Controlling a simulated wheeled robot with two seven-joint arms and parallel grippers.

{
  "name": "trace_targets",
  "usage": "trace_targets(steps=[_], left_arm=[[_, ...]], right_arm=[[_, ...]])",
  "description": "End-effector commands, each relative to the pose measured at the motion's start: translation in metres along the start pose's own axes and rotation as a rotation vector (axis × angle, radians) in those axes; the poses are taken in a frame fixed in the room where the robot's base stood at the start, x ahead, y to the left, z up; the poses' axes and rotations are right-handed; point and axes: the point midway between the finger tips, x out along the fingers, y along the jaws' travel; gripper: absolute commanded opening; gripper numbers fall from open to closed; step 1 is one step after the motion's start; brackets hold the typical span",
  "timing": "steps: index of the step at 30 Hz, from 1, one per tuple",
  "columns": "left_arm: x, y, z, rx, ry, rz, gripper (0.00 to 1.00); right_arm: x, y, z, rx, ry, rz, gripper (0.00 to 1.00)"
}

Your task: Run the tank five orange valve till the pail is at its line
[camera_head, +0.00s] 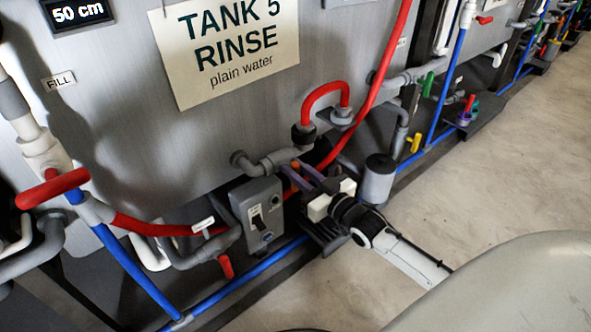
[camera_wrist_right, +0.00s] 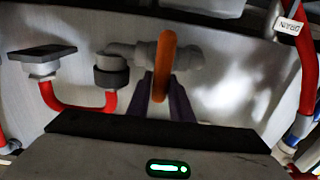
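The orange valve handle (camera_wrist_right: 165,65) stands out in the right wrist view on a grey pipe fitting at the tank wall. In the head view only a small orange piece of it shows, below the tank five sign (camera_head: 230,45). My right gripper (camera_head: 298,174) has its purple fingers at the handle, one on each side; the fingers also show in the right wrist view (camera_wrist_right: 163,95). The handle covers their inner faces, so I cannot tell whether they press on it. No pail or fill line is clearly seen. My left gripper is out of view.
A grey switch box (camera_head: 258,215) stands left of my right gripper. A grey cylinder (camera_head: 378,180) is close on its right; I cannot tell what it is. A red hose loop (camera_head: 326,92) is above. A display (camera_head: 77,14) reads 50 cm. Floor at right is clear.

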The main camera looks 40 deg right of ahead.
Motion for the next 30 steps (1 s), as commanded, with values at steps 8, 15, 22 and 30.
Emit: trace_targets(steps=[8, 15, 22, 30], left_arm=[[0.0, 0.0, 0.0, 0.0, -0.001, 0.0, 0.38], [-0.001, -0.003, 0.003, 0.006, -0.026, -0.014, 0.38], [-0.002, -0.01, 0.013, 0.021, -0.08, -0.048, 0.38], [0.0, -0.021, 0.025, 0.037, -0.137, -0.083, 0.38]], right_arm=[[0.0, 0.0, 0.0, -0.004, 0.0, 0.0, 0.0], [0.0, -0.003, -0.002, -0.073, 0.0, 0.0, 0.0], [-0.001, -0.006, -0.002, -0.227, -0.001, 0.0, 0.0], [-0.001, -0.011, 0.001, -0.43, -0.002, -0.001, 0.0]])
